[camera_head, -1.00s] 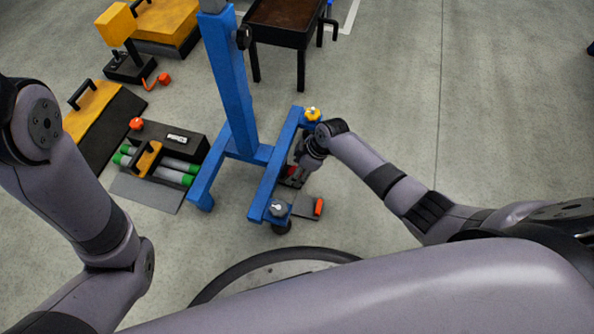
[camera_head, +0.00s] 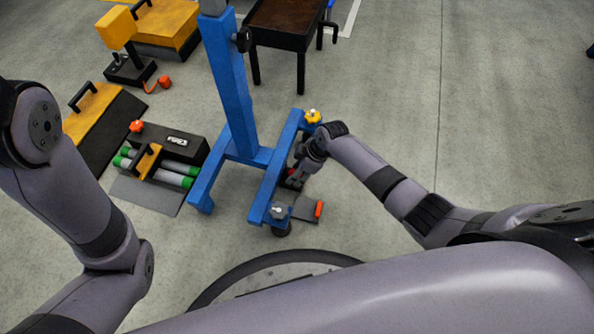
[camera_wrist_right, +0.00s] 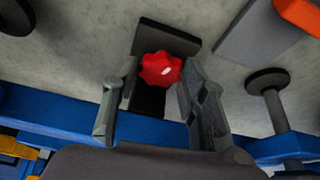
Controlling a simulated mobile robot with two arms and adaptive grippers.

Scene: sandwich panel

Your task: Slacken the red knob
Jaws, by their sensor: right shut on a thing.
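The red knob (camera_wrist_right: 160,68) is a lobed star knob, seen between the two fingers of my right gripper (camera_wrist_right: 157,82) in the right wrist view. The gripper is shut on it, with a finger on each side. In the head view my right gripper (camera_head: 297,177) is low beside the right leg of the blue stand (camera_head: 272,185), and the knob is mostly hidden there. My left arm shows at the left, but its gripper is out of view.
A yellow knob (camera_head: 312,116) and a grey knob (camera_head: 277,210) sit at the ends of the stand's right leg. A grey plate with an orange part (camera_head: 319,209) lies close to the gripper. Equipment stands at the left; the floor at the right is clear.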

